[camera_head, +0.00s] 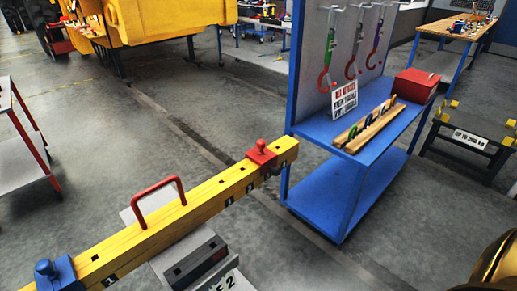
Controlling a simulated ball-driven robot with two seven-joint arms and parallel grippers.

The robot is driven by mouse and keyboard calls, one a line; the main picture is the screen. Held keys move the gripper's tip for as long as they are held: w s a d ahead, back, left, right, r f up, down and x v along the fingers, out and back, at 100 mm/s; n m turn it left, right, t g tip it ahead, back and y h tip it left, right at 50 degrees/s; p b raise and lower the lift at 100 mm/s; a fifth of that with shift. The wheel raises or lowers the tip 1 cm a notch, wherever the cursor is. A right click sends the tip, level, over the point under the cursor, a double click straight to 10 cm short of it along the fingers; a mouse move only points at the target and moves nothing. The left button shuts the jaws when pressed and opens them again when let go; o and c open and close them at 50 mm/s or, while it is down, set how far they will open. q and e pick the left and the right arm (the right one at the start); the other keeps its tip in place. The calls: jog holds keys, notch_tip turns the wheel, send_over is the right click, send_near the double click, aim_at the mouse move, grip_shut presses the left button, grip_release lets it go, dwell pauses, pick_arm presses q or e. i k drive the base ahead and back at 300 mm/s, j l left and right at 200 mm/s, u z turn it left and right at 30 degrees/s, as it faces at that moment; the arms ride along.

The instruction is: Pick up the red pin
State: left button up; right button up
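A red knobbed piece (261,153) sits on a red collar around the yellow beam (215,192), near its far right end. It stands upright, and it is the most pin-like red thing I see. A similar blue knobbed piece (55,273) is on the beam at the lower left. A red arched handle (158,199) stands on the beam between them. Neither of my grippers is in view. A gold curved part shows at the lower right corner; I cannot tell whether it belongs to a gripper.
A blue workbench (340,135) stands right of the beam, with a wooden rack (372,123), a red box (416,85) and a sign (344,100). A yellow-and-black barrier (468,140) stands at right. Grey floor (390,230) is clear.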

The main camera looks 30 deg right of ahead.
aim_at(261, 144)
jog(key=i+l+u, duration=0.15)
jog(key=l+u, duration=0.15)
jog(key=l, duration=0.35)
jog(key=l+u, duration=0.35)
jog(key=l, duration=0.35)
jog(key=i, duration=0.05)
